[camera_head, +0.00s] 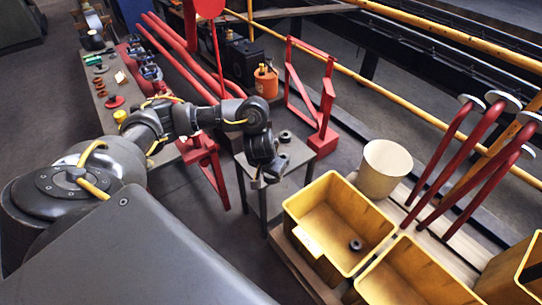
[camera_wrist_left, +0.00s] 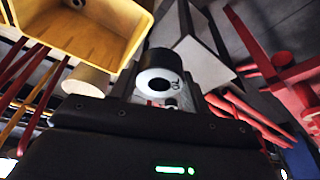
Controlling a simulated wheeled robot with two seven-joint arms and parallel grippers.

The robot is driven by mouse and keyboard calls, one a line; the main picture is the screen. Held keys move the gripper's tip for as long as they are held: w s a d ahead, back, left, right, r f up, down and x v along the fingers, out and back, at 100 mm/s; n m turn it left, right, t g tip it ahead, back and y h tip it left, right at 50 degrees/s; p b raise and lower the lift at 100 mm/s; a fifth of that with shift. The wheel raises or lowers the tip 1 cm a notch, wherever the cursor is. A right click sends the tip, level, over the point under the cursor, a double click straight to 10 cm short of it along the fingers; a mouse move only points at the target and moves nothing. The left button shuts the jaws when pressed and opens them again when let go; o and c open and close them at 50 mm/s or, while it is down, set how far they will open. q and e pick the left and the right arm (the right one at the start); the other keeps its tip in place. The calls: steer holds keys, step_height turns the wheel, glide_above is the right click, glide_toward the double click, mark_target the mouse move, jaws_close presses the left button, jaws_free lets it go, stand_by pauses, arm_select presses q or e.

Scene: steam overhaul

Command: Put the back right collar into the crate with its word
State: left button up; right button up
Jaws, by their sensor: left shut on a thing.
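My left gripper (camera_head: 260,182) hangs beside the small grey table (camera_head: 299,153), at its front edge in the head view. It is shut on a dark collar (camera_wrist_left: 172,72), which fills the middle of the left wrist view and has a pale end face with a dark hole and small marks I cannot read. The held collar is hidden behind the gripper in the head view. Another dark collar (camera_head: 285,136) stands on the grey table. A yellow crate (camera_head: 340,196) to the right holds one dark collar (camera_head: 356,245); its white label (camera_head: 307,241) is unreadable. My right gripper is out of view.
A second yellow crate (camera_head: 408,262) stands beside the first, and part of another yellow box (camera_head: 510,268) shows at the right. A cream bucket (camera_head: 383,168) and red levers (camera_head: 455,150) stand behind. A red stand (camera_head: 322,138) is beyond the table.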

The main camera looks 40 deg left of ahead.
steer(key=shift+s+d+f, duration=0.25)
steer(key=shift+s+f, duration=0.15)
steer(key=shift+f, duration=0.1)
